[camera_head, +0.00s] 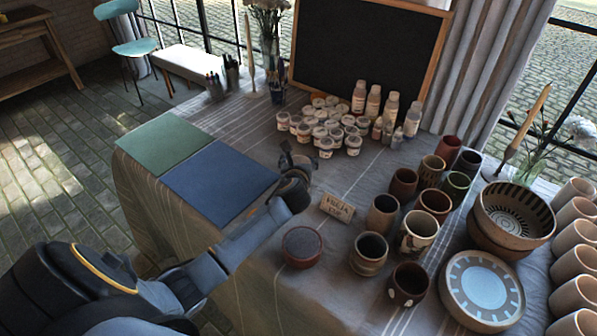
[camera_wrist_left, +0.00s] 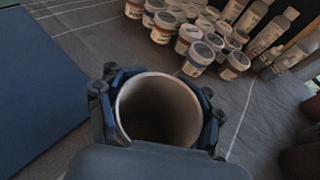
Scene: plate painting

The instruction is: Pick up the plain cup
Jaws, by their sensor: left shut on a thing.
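The plain cup (camera_wrist_left: 158,112) shows in the left wrist view, between the fingers of my left gripper (camera_head: 296,163). It has a pale rim and a bare, light interior, and its mouth faces the wrist camera. The dark-and-blue fingers are shut on it from both sides. In the head view my left gripper is just right of the blue mat, and I cannot make out the cup there because the gripper covers it. I cannot tell whether the cup touches the cloth. My right gripper is in neither view.
A blue mat (camera_head: 220,184) and a green mat (camera_head: 165,143) lie left. Paint jars (camera_head: 326,147) and bottles stand behind.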

